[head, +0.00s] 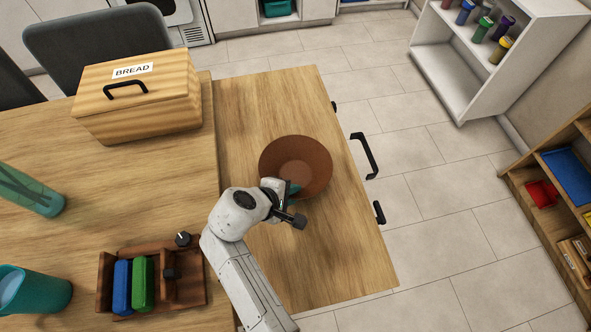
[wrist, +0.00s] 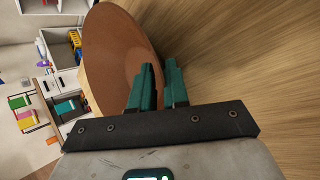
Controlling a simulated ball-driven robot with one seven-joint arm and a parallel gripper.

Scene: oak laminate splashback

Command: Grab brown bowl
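The brown bowl (head: 296,160) is on the light wood top in the middle of the head view. It fills the left of the wrist view (wrist: 112,50), with its inside showing. My gripper (head: 291,190) is at the bowl's near rim. In the wrist view, its two teal fingers (wrist: 160,85) are close together and straddle the rim, one inside the bowl and one outside. They look shut on the bowl's wall, though the contact is partly hidden. I cannot tell whether the bowl is off the surface.
A wooden bread box (head: 140,97) stands at the upper left. A wooden caddy (head: 187,290) with blue and green items is left of my arm. Teal cups (head: 40,290) stand at the left edge. Bare wood surrounds the bowl; black handles (head: 366,156) project at the right edge.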

